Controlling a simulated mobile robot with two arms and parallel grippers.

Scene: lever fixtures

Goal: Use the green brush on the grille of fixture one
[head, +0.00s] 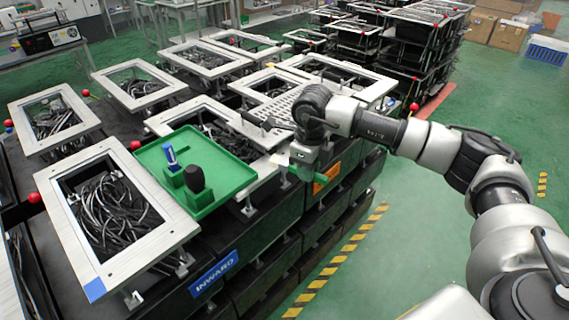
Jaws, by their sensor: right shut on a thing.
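My right gripper (302,158) is at the right edge of the near row of fixtures, beside the grille (282,104), a pale perforated plate in a light frame. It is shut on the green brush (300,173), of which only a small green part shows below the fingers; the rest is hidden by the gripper. I cannot tell whether the brush touches anything. My left gripper is not in view. Several framed fixtures stand around, and I cannot read which is fixture one.
A green tray (225,172) holds a blue tool (170,157) and a black-topped tool (194,177). Open frames with cables, such as the near-left one (150,240), and red lever knobs (34,198) surround it. Green floor is free at the right, past a yellow-black stripe (330,271).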

